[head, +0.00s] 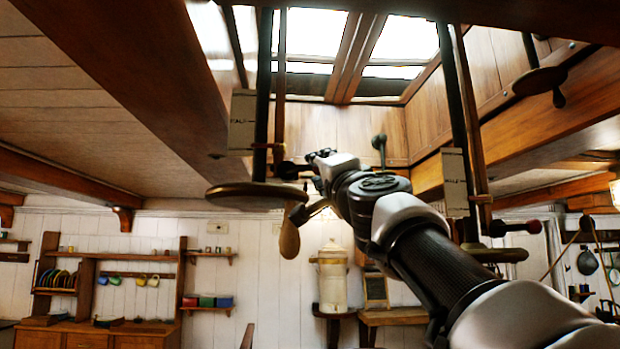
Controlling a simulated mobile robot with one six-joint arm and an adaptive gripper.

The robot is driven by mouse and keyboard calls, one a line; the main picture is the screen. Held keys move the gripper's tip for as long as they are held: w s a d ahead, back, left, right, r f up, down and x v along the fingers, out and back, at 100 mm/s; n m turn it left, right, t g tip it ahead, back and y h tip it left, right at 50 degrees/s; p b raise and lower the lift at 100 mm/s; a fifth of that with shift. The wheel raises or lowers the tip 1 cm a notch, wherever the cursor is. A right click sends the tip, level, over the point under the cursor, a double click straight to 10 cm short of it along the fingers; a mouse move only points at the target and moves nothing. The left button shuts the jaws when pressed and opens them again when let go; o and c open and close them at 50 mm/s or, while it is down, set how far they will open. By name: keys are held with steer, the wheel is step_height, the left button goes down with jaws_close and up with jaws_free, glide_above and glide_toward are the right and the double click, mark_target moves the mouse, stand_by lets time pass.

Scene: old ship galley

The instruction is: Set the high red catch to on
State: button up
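In the head view, a dark lever with a dull red ball end (533,226) sticks out to the right, low on the right-hand rod assembly. A similar dark lever (288,170) sits on the left-hand rod, just left of my gripper, its end partly hidden. I cannot tell which of them is the high red catch, or its setting. My gripper (322,155) is at the far end of my raised arm, beside the left-hand lever. It is small and seen from behind, so its fingers and any contact are unclear.
A round wooden wheel (245,195) with a hanging handle (290,238) is below and left of my gripper. Another crank (540,82) hangs at upper right. Ceiling beams (150,75) flank the skylight (315,35). A cream urn (333,278) stands by the back wall.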

steer(key=o, duration=0.4)
steer(key=shift+s, duration=0.15)
steer(key=s, duration=0.4)
steer(key=s+d, duration=0.1)
steer(key=s, duration=0.3)
steer(key=s+d, duration=0.1)
steer(key=s, duration=0.3)
steer(key=shift+s+d+f, duration=0.15)
steer(key=shift+s+f, duration=0.1)
steer(key=shift+s, duration=0.1)
